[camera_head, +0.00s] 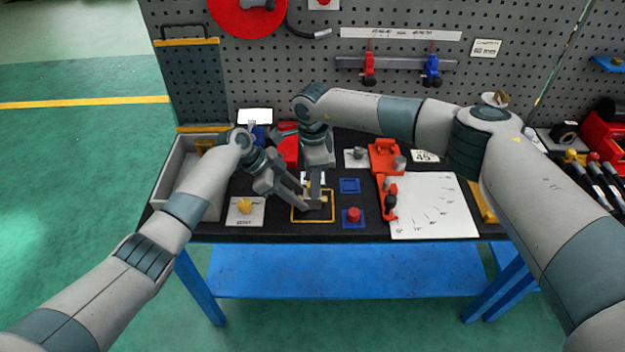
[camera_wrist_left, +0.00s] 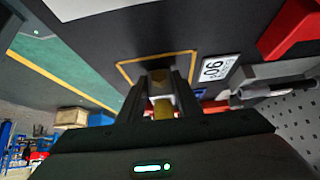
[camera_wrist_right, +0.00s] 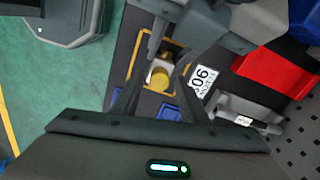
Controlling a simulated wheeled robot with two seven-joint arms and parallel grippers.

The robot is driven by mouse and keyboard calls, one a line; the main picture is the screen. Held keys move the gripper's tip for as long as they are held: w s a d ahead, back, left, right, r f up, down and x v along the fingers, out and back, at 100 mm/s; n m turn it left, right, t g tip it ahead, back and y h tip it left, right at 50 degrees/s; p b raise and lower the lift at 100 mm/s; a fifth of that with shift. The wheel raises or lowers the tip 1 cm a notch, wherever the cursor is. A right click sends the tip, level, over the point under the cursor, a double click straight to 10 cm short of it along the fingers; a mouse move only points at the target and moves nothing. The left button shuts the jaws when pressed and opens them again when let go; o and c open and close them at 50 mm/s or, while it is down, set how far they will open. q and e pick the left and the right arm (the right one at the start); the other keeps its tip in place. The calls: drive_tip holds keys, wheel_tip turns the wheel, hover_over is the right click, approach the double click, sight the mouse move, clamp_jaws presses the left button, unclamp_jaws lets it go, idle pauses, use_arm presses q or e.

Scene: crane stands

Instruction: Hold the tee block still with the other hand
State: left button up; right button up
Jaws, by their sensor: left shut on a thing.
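The tee block, pale grey with a yellow round end, is in the yellow-outlined square on the bench; its yellow end (camera_head: 325,199) shows in the head view. My left gripper (camera_head: 308,199) reaches it from the left and is shut on it; the left wrist view shows the block (camera_wrist_left: 162,108) between the fingers. My right gripper (camera_head: 318,184) points down above the same square. In the right wrist view its fingers are apart, with the yellow end (camera_wrist_right: 159,75) seen between them. I cannot tell whether they touch it. The grippers hide much of the block.
A white plate with a yellow knob (camera_head: 244,207) lies left of the outline. Blue squares (camera_head: 349,186), a red knob (camera_head: 353,215) and a red fixture (camera_head: 388,160) beside a white angle sheet (camera_head: 440,215) lie right. A "90" label (camera_wrist_right: 202,80) is close by.

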idle(0.4)
drive_tip(key=n, duration=0.4)
drive_tip(key=shift+n, duration=0.7)
drive_tip(key=shift+n, duration=2.5)
drive_tip(key=shift+n, duration=0.3)
drive_tip(key=shift+n, duration=0.4)
drive_tip(key=n, duration=0.3)
drive_tip(key=shift+n, duration=0.4)
